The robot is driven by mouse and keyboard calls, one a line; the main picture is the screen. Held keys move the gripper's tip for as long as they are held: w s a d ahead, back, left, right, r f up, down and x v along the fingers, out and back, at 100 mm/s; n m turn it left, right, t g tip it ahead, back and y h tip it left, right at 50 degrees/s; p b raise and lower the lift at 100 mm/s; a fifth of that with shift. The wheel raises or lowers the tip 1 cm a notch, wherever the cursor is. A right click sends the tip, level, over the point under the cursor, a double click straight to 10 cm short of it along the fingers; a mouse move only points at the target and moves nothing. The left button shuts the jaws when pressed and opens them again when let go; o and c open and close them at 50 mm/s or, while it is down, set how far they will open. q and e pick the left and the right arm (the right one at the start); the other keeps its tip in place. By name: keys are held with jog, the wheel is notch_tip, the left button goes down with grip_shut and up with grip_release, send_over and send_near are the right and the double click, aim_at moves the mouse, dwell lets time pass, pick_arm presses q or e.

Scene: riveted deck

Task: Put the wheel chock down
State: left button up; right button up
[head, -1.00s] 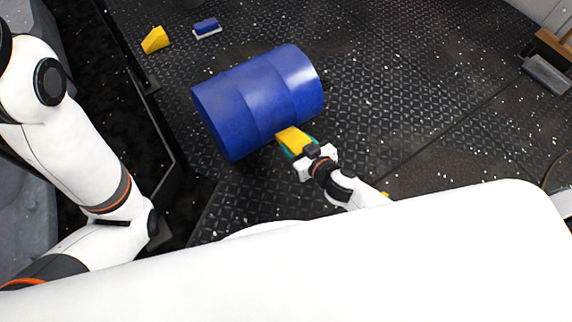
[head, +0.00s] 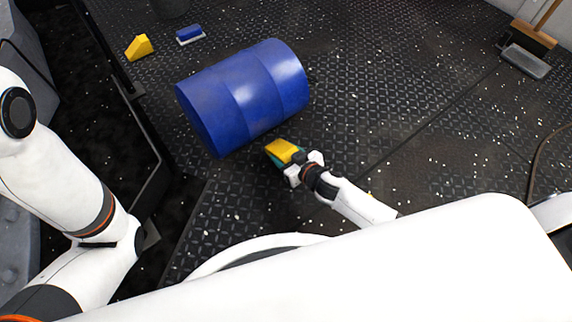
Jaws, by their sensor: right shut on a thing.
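A yellow wheel chock (head: 282,150) is held in my right gripper (head: 292,164), which is shut on it. The chock is just below and in front of a blue drum (head: 245,95) lying on its side, and a small gap shows between them. I cannot tell whether the chock touches the deck. A second yellow chock (head: 140,47) sits on the deck beyond the drum, at the upper left. My left arm comes in from the left, but its gripper is out of view.
A blue and white block (head: 190,35) lies near the far chock. A broom or brush (head: 533,40) and a grey dustpan-like piece (head: 525,62) lie at the upper right. A dark cable (head: 535,165) runs at the right edge. The deck (head: 420,100) right of the drum is clear.

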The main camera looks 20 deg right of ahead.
jog(key=shift+f+b, duration=1.4)
jog(key=shift+f, duration=0.25)
jog(key=shift+f, duration=0.15)
jog(key=o, duration=1.1)
jog(key=shift+r, duration=0.2)
jog(key=p+v, duration=0.6)
jog(key=v, duration=0.4)
jog(key=shift+s+r, duration=0.2)
jog(key=shift+s, duration=0.05)
jog(key=shift+s+d+r+p, duration=0.15)
jog(key=shift+s+d+p, duration=0.1)
jog(key=shift+s+p, duration=0.25)
jog(key=shift+s, duration=0.15)
